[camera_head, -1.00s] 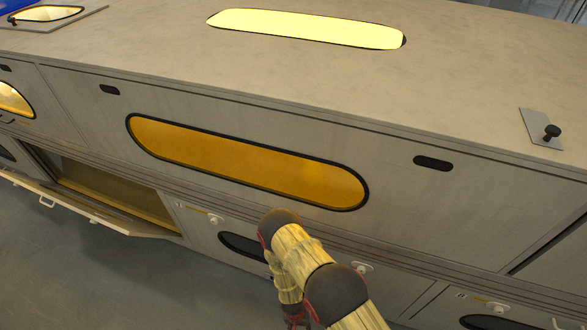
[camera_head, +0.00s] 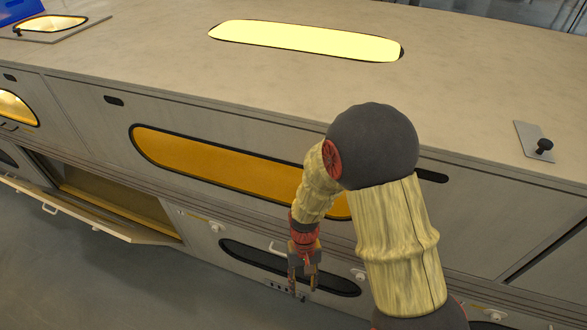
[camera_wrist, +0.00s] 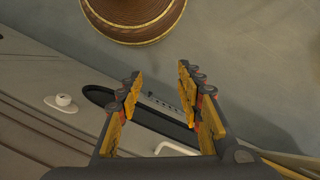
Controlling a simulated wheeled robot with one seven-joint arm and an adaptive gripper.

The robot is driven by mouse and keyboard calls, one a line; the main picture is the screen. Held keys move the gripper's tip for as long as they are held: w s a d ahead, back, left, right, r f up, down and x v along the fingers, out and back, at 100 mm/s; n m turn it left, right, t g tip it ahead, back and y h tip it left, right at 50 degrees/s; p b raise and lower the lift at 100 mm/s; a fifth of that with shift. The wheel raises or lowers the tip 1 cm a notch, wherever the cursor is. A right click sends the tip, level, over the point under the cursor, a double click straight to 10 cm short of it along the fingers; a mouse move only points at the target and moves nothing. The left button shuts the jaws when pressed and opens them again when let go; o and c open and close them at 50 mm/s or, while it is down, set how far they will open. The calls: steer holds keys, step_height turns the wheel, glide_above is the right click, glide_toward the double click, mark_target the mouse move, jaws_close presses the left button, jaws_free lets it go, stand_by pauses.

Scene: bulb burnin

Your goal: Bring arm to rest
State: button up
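My arm reaches down in front of the grey cabinet (camera_head: 75,110), bent at a dark round joint. My gripper (camera_head: 303,291) hangs with its fingers pointing down before the lower row of doors, near a dark oval window (camera_head: 338,284). In the wrist view my gripper (camera_wrist: 161,76) has its two yellow-padded fingers apart. Nothing shows between them except the cabinet front and floor behind.
A lower flap door (camera_head: 80,213) stands open at left, jutting over the floor (camera_head: 40,280). The cabinet top has a long lit window (camera_head: 305,40) and a black knob (camera_head: 543,146) on a plate. An amber oval window (camera_head: 215,160) is partly behind my arm.

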steer(key=s+d+r+t+p, duration=0.1)
steer(key=d+r, duration=0.4)
steer(key=r, duration=0.9)
steer(key=s+d+r+m+t+p, duration=0.1)
steer(key=s+d+r+t, duration=0.3)
steer(key=r, duration=1)
steer(key=s+d+r+m+t+p, duration=0.1)
steer(key=d+r+t, duration=0.3)
steer(key=r, duration=1)
steer(key=s+d+p, duration=0.1)
steer(key=d, duration=0.2)
steer(key=shift+s+r+p, duration=0.25)
steer(key=shift+s+p, duration=0.05)
steer(key=shift+s, duration=0.1)
steer(key=shift+c, duration=0.8)
steer(key=shift+a, duration=0.1)
